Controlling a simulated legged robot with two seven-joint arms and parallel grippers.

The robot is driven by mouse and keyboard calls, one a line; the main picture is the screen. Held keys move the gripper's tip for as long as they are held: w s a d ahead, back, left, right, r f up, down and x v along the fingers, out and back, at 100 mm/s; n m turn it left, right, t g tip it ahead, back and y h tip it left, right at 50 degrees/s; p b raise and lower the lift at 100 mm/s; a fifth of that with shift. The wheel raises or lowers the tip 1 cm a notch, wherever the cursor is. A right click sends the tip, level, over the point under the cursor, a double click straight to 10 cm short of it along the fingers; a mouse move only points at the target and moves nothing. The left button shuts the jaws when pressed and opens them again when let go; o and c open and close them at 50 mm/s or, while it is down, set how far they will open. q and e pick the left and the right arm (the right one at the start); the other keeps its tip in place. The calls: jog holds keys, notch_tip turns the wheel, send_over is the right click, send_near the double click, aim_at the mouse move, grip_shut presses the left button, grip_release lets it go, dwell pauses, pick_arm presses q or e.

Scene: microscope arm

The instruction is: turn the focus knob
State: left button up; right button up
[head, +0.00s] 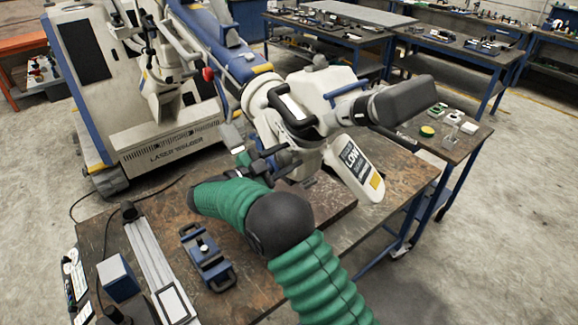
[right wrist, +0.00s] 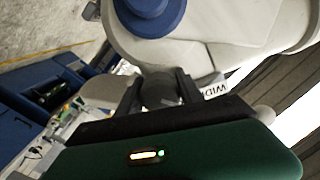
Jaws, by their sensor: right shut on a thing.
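The white and blue microscope arm (head: 275,105) of the laser welder hangs over the workbench in the head view. My right arm, in a green sleeve, bends up to it from the bottom, and my right gripper (head: 275,160) is at the underside of its white head. In the right wrist view, the two dark fingers of my right gripper (right wrist: 160,84) stand on either side of a dark grey knob (right wrist: 160,94) beneath the white housing (right wrist: 225,35) and are shut on it. The knob is mostly hidden in the head view. My left gripper is out of view.
The worn workbench (head: 330,225) carries a blue clamp fixture (head: 207,257), a metal rail (head: 155,260) and a blue box (head: 118,279). A white panel (head: 355,170) hangs from the head close to the right. The laser welder cabinet (head: 130,85) stands behind left.

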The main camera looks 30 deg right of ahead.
jog(key=shift+a+f+m+b, duration=0.15)
jog(key=shift+a+m+b, duration=0.05)
jog(key=shift+m+b, duration=0.35)
